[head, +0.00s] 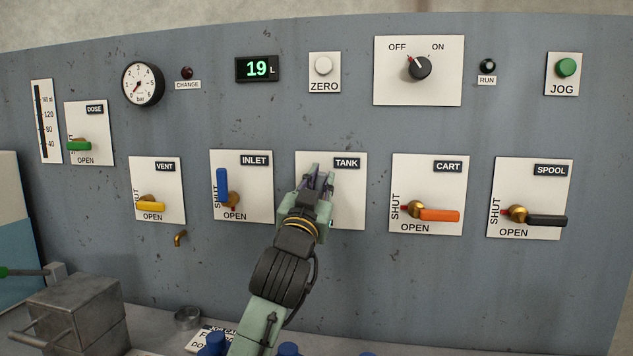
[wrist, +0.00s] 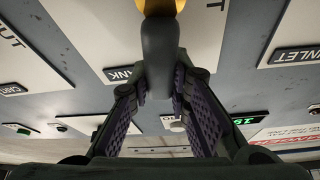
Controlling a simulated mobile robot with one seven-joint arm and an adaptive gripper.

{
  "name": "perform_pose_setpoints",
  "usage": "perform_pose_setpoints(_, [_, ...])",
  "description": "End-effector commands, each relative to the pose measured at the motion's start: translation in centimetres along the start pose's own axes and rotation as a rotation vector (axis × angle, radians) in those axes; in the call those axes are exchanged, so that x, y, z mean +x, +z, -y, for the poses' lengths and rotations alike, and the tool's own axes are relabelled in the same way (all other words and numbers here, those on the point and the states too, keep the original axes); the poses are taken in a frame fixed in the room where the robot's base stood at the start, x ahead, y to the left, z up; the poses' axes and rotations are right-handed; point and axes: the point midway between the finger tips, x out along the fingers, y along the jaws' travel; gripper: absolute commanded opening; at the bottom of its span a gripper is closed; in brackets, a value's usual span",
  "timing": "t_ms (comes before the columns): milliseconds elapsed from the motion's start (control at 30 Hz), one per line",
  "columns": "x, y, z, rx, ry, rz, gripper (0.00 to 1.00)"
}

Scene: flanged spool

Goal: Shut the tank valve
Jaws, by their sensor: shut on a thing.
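The tank valve's white plate (head: 345,215) is in the middle of the panel in the head view, with a TANK label (head: 347,162). My gripper (head: 319,178) is in front of this plate and covers the valve there. In the wrist view, a dark grey lever (wrist: 158,60) runs from a yellow, brass-like hub (wrist: 160,5) down between the fingers of my gripper (wrist: 160,95). The gripper is shut on the lever, one purple pad on each side. The lever's angle on the plate is hidden in the head view.
The inlet valve's blue lever (head: 222,187) stands upright to the left. The cart valve's orange lever (head: 440,215) and the spool valve's black lever (head: 547,220) lie level to the right. The digital display (head: 257,69) reads 19 L. A metal box (head: 75,310) stands at lower left.

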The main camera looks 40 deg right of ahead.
Motion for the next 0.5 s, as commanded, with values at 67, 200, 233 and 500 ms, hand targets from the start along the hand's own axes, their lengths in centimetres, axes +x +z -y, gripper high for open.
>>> perform_pose_setpoints(67, [0.0,0.1,-0.3,0.061,0.023,0.001,0.00])
perform_pose_setpoints(200, [-0.1,0.1,-1.0,0.182,0.073,0.001,0.00])
perform_pose_setpoints(233, [-0.1,0.2,-1.2,0.209,0.085,0.001,0.00])
perform_pose_setpoints(500, [-0.3,0.6,-2.6,0.446,0.183,0.001,0.00])
